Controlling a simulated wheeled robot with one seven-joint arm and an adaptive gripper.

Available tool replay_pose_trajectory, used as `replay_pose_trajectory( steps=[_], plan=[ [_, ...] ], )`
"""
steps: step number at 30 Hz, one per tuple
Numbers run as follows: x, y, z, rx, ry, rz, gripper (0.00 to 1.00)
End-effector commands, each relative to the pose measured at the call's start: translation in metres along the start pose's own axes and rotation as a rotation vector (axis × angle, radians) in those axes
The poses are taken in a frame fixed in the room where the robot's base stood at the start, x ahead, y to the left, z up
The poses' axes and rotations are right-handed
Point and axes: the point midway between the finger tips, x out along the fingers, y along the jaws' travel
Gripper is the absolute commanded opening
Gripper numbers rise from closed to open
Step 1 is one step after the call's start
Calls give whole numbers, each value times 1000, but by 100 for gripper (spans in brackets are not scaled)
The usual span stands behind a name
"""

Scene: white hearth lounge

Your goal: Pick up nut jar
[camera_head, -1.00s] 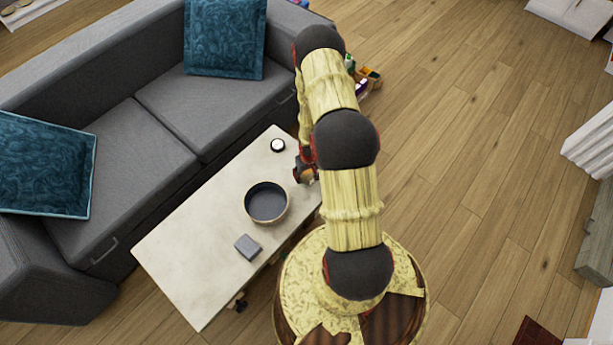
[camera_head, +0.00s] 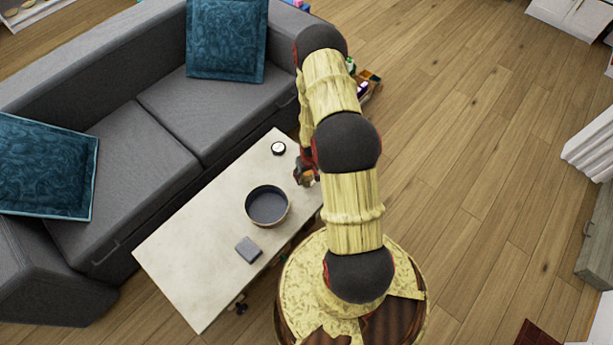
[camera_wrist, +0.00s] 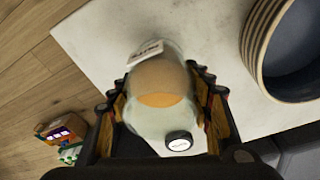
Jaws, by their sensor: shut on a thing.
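The nut jar (camera_wrist: 160,85) is a rounded, clear vessel with tan contents and a small white label. In the wrist view it sits between the two fingers of my gripper (camera_wrist: 163,110), which is shut on it. In the head view my gripper (camera_head: 304,174) is at the right edge of the white table, mostly hidden by my arm. Only a small tan bit of what seems to be the jar shows there. I cannot tell whether the jar touches the table.
The white table (camera_head: 190,245) bears a dark round bowl (camera_head: 267,205), a grey square block (camera_head: 248,249) and a small white-topped round item (camera_head: 278,148). A grey sofa (camera_head: 150,130) stands along its left. Coloured items (camera_wrist: 62,138) lie on the floor. Wooden floor at right is open.

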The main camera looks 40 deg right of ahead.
Motion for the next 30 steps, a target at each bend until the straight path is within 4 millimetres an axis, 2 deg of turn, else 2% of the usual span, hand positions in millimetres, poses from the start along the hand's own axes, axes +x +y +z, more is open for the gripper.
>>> replay_pose_trajectory(
  steps=[2, 5, 12, 21, 30],
  plan=[
    [-18, 1, -5, 0, 4, 1, 18],
    [-32, -4, 5, 0, 2, 0, 18],
    [-85, -20, 33, 0, 3, 1, 18],
    [-119, -45, 88, 0, 2, 0, 18],
    [-131, -54, 109, 0, 2, 0, 18]
  ],
)
